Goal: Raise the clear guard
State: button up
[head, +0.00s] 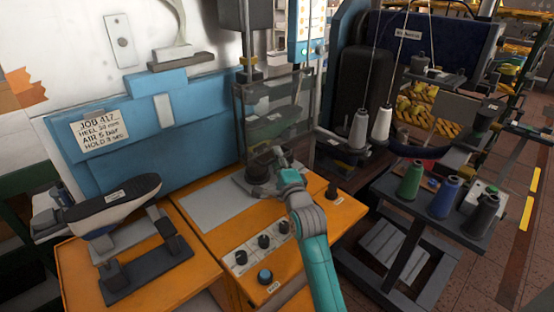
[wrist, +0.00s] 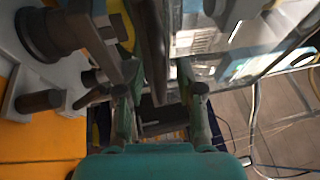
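The clear guard (head: 272,112) is a see-through panel with a grey frame, down in front of the press on the orange machine. My gripper (head: 277,158) is at the guard's lower part in the head view, with its fingers small and partly hidden there. In the wrist view, my gripper's two fingers (wrist: 163,103) stand apart with a gap between them. A dark bar or edge of the guard (wrist: 153,45) runs down toward that gap, and the clear pane shows to its right. I cannot tell whether a finger touches it.
A shoe on a last (head: 110,207) stands at left. Thread cones (head: 445,197) stand on a dark cart at right. White cones (head: 381,123) stand behind it.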

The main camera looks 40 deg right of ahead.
aim_at(272, 88)
grip_shut()
dwell(0.3)
notch_tip(272, 88, up, 19)
jog(key=shift+r, duration=0.1)
dwell(0.4)
grip_release()
jog(key=v, duration=1.2)
